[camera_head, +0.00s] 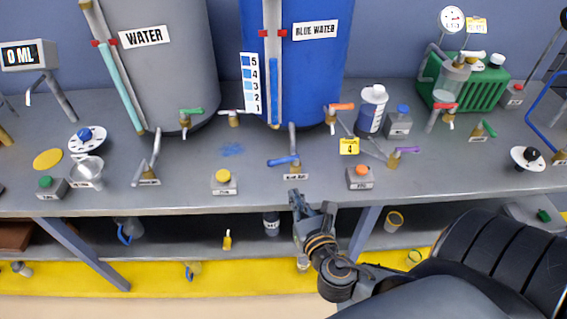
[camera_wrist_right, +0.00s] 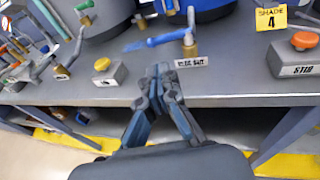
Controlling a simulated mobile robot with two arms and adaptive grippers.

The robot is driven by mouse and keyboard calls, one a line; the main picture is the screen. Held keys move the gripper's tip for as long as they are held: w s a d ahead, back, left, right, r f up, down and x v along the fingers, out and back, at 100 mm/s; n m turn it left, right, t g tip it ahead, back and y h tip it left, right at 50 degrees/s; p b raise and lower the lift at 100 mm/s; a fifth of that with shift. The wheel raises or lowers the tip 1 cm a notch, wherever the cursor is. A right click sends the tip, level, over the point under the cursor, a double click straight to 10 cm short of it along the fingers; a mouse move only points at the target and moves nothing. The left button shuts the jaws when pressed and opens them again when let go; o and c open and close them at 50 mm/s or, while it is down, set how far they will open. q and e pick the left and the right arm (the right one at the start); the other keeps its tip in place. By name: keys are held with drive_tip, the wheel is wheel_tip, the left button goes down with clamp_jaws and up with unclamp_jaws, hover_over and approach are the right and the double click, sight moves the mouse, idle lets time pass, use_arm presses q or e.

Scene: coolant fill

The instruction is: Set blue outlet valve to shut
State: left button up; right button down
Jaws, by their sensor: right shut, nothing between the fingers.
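The blue outlet valve (camera_head: 284,161) stands at the bench's front edge, below the blue tank. Its blue lever lies roughly crosswise to the pipe, pointing left in the head view. The lever also shows in the right wrist view (camera_wrist_right: 157,39), on a brass body. A label (camera_head: 296,176) lies in front of it, reading roughly "BLUE OUT". My right gripper (camera_head: 311,204) is just in front of the bench edge, below the valve and apart from it. In the right wrist view its fingertips (camera_wrist_right: 164,70) are together and empty. My left gripper is in neither view.
A yellow button box (camera_head: 223,182) stands left of the valve and an orange button box (camera_head: 360,177) right. The blue tank (camera_head: 309,70) stands behind. Bare bench lies around the valve.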

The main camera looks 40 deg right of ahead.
approach(279, 163)
drive_tip(key=p+x, duration=0.1)
drive_tip(key=x, duration=0.5)
drive_tip(key=shift+p, duration=0.3)
drive_tip(key=shift+w+d+f, duration=0.1)
drive_tip(key=shift+w+d, duration=0.05)
drive_tip(key=shift+w, duration=0.3)
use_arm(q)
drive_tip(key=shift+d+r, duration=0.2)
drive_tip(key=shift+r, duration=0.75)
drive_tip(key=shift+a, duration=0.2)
